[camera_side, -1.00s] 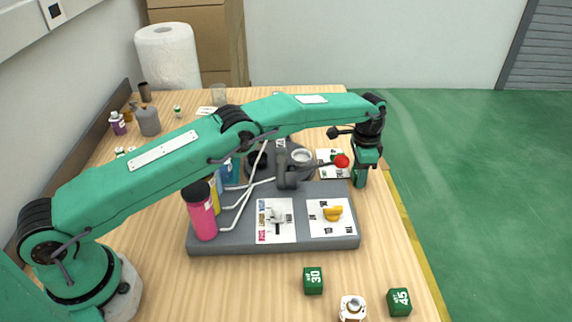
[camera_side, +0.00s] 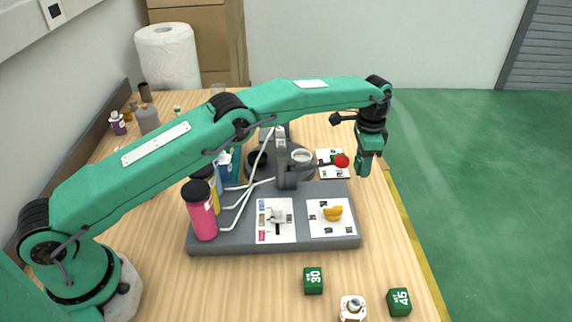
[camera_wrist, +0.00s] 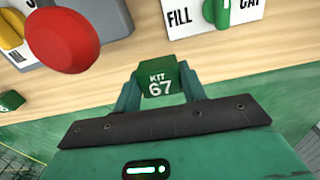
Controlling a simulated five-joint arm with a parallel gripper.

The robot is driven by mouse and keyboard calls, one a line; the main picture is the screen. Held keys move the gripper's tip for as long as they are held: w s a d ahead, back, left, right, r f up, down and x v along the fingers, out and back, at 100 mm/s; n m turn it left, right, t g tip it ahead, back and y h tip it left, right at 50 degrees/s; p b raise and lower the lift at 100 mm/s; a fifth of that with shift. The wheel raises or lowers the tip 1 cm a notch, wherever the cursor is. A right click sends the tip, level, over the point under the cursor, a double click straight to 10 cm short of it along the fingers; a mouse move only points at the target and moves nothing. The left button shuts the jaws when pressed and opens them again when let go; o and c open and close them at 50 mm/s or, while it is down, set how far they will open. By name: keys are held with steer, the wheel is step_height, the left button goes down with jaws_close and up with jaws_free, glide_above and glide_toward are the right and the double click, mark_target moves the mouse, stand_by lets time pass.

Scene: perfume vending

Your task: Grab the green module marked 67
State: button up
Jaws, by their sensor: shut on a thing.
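The green module marked 67 (camera_wrist: 160,81) is between the two fingers of my gripper (camera_wrist: 160,92) in the wrist view, with its "KIT 67" face showing. My gripper is shut on it. The module cannot be told apart from the green fingers there. Two other green modules stand on the table at the front: one marked 30 (camera_side: 313,281) and one marked 45 (camera_side: 399,302).
A grey machine base (camera_side: 273,246) with bottles, dials and a red ball knob (camera_side: 342,161) stands left of my gripper. The knob shows large in the wrist view (camera_wrist: 62,40). A small white object (camera_side: 352,309) lies between the two modules. Green floor (camera_side: 480,200) lies right of the table.

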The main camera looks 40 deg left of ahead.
steer(key=s+d+r, duration=0.6)
steer(key=s+d, duration=0.1)
steer(key=s, duration=0.1)
steer(key=shift+r, duration=0.2)
steer(key=shift+d, duration=0.1)
stand_by(0.5)
